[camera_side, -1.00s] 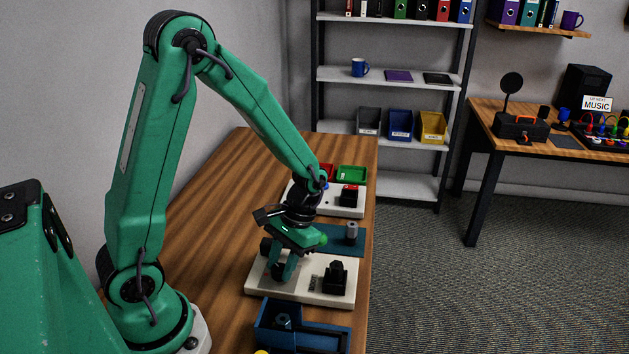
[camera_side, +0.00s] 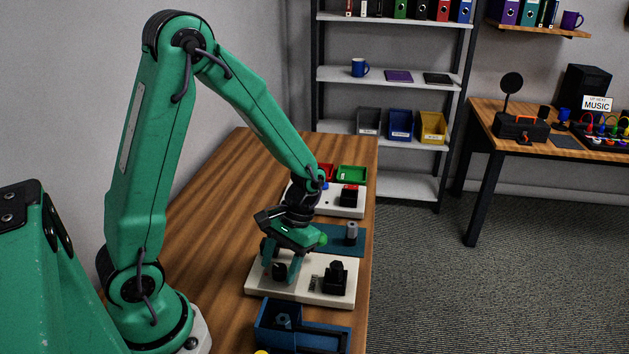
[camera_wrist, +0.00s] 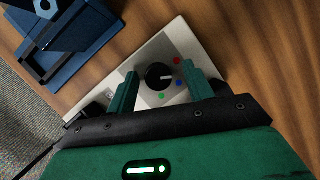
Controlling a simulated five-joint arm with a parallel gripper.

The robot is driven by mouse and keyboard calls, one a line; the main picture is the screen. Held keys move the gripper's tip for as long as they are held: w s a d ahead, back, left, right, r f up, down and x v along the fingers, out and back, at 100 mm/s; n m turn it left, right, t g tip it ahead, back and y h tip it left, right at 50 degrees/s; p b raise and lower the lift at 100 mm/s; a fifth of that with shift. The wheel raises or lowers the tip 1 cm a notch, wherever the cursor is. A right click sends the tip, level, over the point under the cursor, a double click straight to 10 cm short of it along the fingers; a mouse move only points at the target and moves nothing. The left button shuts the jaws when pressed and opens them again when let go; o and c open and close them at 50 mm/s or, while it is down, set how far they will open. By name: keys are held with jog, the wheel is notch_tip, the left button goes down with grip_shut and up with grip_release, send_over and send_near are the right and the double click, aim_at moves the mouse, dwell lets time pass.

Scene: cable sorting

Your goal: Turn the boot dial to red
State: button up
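The boot dial is a round black knob (camera_wrist: 158,76) with a white pointer mark, on a pale panel (camera_wrist: 185,45). The mark points to the right in the wrist view, between a red dot (camera_wrist: 177,61) and a blue dot (camera_wrist: 180,83). A green dot (camera_wrist: 161,96) lies below the knob. My gripper (camera_wrist: 164,72) is open, with a green finger on each side of the knob and gaps between. In the side view, my gripper (camera_side: 293,280) is low over the panel beside the dial (camera_side: 280,271). Whether the fingertips reach down around the knob is unclear.
A black socket block (camera_side: 335,278) stands on the same panel. A blue tray (camera_side: 300,338) is in front of it. Behind are a teal mat with a grey post (camera_side: 352,232), another pale panel, and red and green (camera_side: 351,174) trays. The table's left part is clear.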

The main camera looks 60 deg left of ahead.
jog(key=shift+w, duration=0.1)
jog(key=v, duration=0.7)
jog(key=shift+r, duration=0.35)
jog(key=shift+w, duration=0.1)
jog(key=m, duration=0.3)
jog(key=shift+w+d, duration=0.1)
jog(key=shift+d, duration=0.25)
jog(key=shift+a+x, duration=0.2)
jog(key=shift+x, duration=3.7)
jog(key=c, duration=1)
